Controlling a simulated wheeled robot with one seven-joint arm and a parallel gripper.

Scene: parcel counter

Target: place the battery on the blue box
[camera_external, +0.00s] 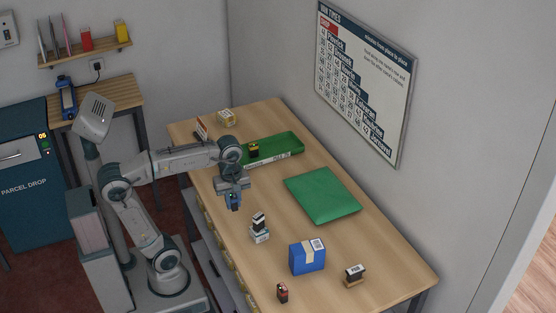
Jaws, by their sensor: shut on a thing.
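My gripper (234,205) points down over the left part of the counter. It is shut on a small dark blue thing, mostly hidden by the fingers; I cannot tell if it is the battery. The blue box (299,263) stands on the counter nearer the camera and to the right of my gripper, with a pale tape strip and a white label. Its top looks clear. A small red and black block (282,293) stands in front of it. A small yellow and black block (253,150) is at the green tray. Either block may be a battery.
A stacked black and white item (259,229) stands between my gripper and the blue box. A stamp-like block (354,275) is right of the box. A green parcel (322,195) lies behind the box. The green tray (285,145) and a yellowish box (227,118) are farther back.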

